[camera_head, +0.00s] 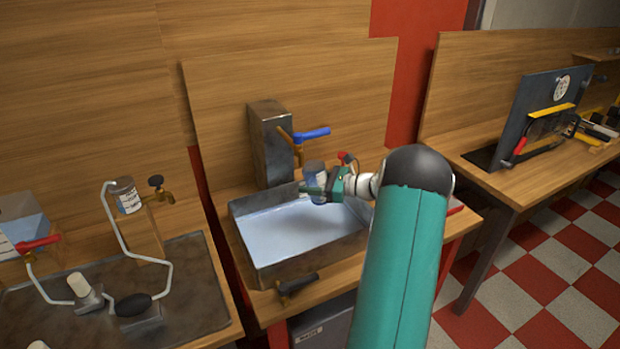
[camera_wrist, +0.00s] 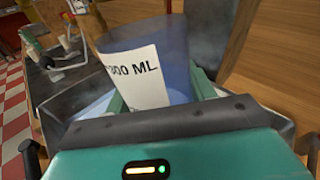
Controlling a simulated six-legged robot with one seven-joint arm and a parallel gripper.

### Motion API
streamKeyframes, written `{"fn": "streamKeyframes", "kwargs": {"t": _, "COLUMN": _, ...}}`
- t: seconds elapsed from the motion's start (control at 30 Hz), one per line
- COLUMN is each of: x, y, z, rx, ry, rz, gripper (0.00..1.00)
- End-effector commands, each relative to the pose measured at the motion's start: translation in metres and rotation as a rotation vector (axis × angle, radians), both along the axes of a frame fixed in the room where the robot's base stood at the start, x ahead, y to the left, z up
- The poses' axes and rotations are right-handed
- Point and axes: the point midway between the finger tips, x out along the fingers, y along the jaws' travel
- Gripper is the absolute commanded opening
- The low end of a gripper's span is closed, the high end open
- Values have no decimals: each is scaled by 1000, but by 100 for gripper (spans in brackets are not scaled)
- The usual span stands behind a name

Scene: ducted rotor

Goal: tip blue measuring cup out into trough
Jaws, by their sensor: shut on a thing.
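The blue measuring cup (camera_wrist: 175,70) is translucent and has a white label reading "300 ML" at least in part. In the wrist view it stands between the green fingers of my gripper (camera_wrist: 160,95), which is shut on it. In the head view the cup (camera_head: 314,174) is held above the back right part of the trough (camera_head: 245,232) by my gripper (camera_head: 318,190). It looks close to upright there. The trough is a grey metal basin with a pale bluish inside. What the cup holds is hidden.
A metal block with a blue-handled tap (camera_head: 312,134) stands behind the trough. A dark valve handle (camera_head: 297,285) is at its front. A bench with pipes and a red tap (camera_head: 38,243) is at left. A panel (camera_head: 535,110) stands on the right bench.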

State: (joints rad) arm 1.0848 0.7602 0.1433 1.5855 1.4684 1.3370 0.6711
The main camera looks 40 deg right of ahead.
Motion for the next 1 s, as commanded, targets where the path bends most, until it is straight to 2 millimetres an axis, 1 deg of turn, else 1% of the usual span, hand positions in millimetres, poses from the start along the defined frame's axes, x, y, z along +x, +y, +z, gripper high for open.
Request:
{"fn": "streamKeyframes", "kwargs": {"t": 0.27, "x": -2, "y": -15, "z": 7, "rx": -320, "ry": 91, "rz": 1, "gripper": 23}}
{"fn": "streamKeyframes", "kwargs": {"t": 0.43, "x": -4, "y": -23, "z": 1, "rx": -603, "ry": 172, "rz": 1, "gripper": 23}}
{"fn": "streamKeyframes", "kwargs": {"t": 0.7, "x": -5, "y": -26, "z": -18, "rx": -927, "ry": 271, "rz": 0, "gripper": 23}}
{"fn": "streamKeyframes", "kwargs": {"t": 1.0, "x": -6, "y": -28, "z": -17, "rx": -911, "ry": 265, "rz": -2, "gripper": 23}}
